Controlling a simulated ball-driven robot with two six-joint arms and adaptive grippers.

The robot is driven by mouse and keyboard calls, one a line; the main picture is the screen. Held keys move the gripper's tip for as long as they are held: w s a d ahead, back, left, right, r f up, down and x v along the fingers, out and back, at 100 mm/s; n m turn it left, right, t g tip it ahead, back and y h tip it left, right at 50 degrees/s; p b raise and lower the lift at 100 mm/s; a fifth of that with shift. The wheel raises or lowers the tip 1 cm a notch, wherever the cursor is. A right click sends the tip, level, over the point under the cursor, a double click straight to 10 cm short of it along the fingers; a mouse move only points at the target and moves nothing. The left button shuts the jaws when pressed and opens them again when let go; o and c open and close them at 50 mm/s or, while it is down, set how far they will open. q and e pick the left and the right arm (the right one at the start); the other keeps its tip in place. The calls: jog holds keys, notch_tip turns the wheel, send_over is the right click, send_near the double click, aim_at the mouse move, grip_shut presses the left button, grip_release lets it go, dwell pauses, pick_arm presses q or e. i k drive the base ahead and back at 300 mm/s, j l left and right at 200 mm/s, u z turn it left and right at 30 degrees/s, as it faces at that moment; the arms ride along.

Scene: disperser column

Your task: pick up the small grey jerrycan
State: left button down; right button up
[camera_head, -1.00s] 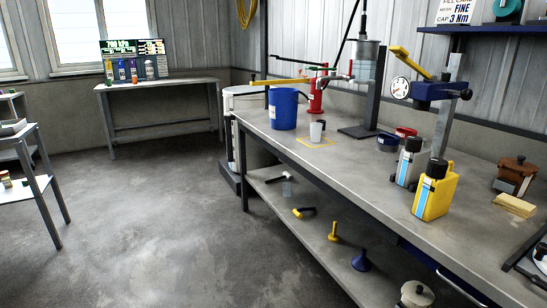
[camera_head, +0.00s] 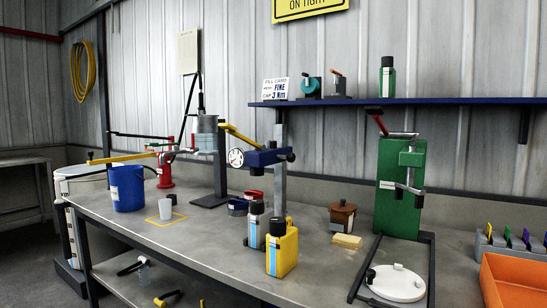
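The small grey jerrycan (camera_head: 254,231) stands upright on the workbench (camera_head: 215,255) near the middle of the head view. It has a black cap and a blue and white label. A yellow jerrycan (camera_head: 285,253) with a black cap stands close in front of it and to its right, hiding part of its right side. Neither of my grippers is in view.
A blue bucket (camera_head: 126,188) and a white cup (camera_head: 165,209) stand to the left. A gauge tool (camera_head: 262,157) on a post rises behind the jerrycans. A yellow sponge (camera_head: 347,241), green press (camera_head: 400,185) and orange bin (camera_head: 515,280) lie to the right.

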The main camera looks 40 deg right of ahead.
aim_at(258, 224)
jog(key=z, duration=0.5)
jog(key=i+j+z, duration=0.35)
jog(key=z, duration=0.15)
jog(key=i+j+z, duration=0.3)
jog(key=j+z, duration=0.2)
jog(key=l, duration=0.05)
